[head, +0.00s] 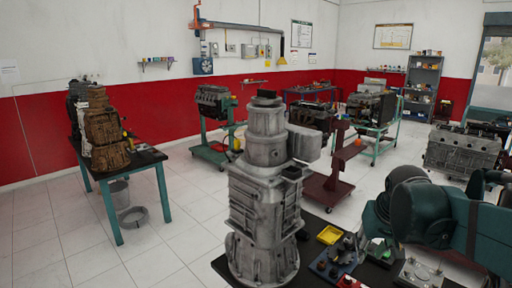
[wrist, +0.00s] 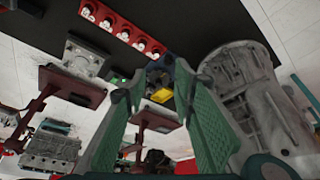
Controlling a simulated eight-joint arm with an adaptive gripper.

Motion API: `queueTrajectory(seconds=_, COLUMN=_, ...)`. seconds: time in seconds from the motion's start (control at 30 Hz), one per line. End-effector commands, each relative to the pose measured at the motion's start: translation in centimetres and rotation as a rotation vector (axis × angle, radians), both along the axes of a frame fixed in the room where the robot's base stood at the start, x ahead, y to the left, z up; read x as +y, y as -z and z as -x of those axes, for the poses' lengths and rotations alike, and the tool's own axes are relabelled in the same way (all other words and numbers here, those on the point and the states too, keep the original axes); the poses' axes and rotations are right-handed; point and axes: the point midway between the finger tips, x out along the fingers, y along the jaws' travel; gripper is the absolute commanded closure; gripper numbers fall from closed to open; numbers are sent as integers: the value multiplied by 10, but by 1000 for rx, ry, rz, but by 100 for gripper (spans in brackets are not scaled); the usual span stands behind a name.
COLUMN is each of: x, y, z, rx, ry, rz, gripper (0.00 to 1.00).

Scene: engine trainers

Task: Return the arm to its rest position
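My teal arm (head: 450,215) reaches in from the lower right of the head view, above the near bench's right side. I cannot clearly make out its fingertips there. In the wrist view my gripper (wrist: 157,82) shows two green fingers spread apart, with a clear gap between them. Nothing is held between them. A yellow tray (wrist: 162,95) shows through the gap, some way beyond the fingers. A big grey gearbox casing (wrist: 245,90) is to the right of the fingers in the wrist view.
The grey gearbox casing (head: 265,200) stands upright on the dark near bench (head: 222,265). The yellow tray (head: 330,235) and small parts lie right of it. A grey engine block (head: 462,152) is behind my arm. The red strip of parts (wrist: 120,30) tops the wrist view.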

Motion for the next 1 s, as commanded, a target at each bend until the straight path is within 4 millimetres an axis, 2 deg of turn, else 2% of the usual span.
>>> queueTrajectory(seconds=0.1, x=16, y=-1, z=17, rx=-24, ry=-17, rz=3, gripper=74)
queueTrajectory(seconds=0.47, x=53, y=3, z=64, rx=-97, ry=-62, rz=6, gripper=74)
queueTrajectory(seconds=1.0, x=98, y=24, z=130, rx=-204, ry=-129, rz=3, gripper=74)
